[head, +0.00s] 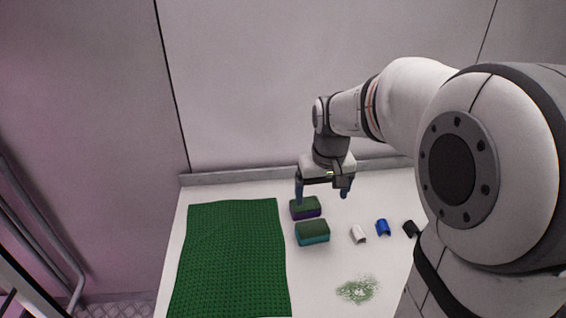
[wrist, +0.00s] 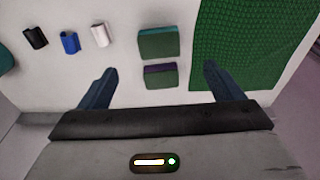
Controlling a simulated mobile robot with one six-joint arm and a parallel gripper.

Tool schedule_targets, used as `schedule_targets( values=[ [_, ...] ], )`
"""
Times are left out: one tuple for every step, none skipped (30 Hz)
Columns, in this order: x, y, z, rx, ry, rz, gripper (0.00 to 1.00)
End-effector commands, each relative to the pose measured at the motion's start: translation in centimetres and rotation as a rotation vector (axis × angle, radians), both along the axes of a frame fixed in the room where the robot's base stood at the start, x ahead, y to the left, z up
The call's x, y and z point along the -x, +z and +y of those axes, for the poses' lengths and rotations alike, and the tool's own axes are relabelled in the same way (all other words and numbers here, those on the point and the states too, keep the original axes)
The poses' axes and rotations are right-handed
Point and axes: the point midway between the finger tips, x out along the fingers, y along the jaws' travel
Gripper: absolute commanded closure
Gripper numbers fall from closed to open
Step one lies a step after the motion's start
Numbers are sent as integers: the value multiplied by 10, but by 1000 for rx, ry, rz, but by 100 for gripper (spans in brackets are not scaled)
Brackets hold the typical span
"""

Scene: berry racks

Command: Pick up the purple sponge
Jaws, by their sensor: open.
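The purple sponge (head: 306,214) has a dark green top and a purple lower layer. It lies flat on the white table, just right of the green mat. In the wrist view the purple sponge (wrist: 160,81) sits between and beyond my two fingers, touching neither. My gripper (head: 323,194) is open and empty, above the table by the sponge's far side; its two blue-grey fingers also show in the wrist view (wrist: 158,82). A teal sponge (head: 313,239) with a green top lies just nearer to the head camera, also seen in the wrist view (wrist: 158,43).
A green textured mat (head: 230,260) covers the table's left part. Right of the sponges lie a white piece (head: 358,234), a blue piece (head: 383,227) and a black piece (head: 410,228). Green crumbs (head: 357,290) are scattered at the front. A low ledge (head: 240,174) runs along the back.

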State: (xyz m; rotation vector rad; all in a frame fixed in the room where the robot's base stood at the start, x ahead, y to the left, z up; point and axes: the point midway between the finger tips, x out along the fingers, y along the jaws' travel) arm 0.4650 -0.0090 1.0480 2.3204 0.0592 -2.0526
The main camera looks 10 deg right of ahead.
Motion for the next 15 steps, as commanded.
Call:
schedule_targets(
  values=[
    [-22,-12,1,1,6,20,9],
    [-34,-18,1,1,10,29,6],
    [-49,-26,2,1,15,41,3],
    [-61,-33,2,2,19,49,1],
    [-71,-40,2,2,22,57,0],
    [-85,-49,3,2,27,67,0],
    [-95,-56,3,3,30,74,0],
    [-104,-63,3,3,33,81,0],
    [-114,-72,4,3,37,89,0],
    [-122,-78,4,3,39,95,0],
    [-128,-84,4,3,42,100,0],
    [-135,-91,4,3,44,106,0],
    [-140,-96,4,3,46,110,0],
    [-143,-100,5,3,47,114,0],
    [-148,-104,5,4,48,116,0]
  ],
)
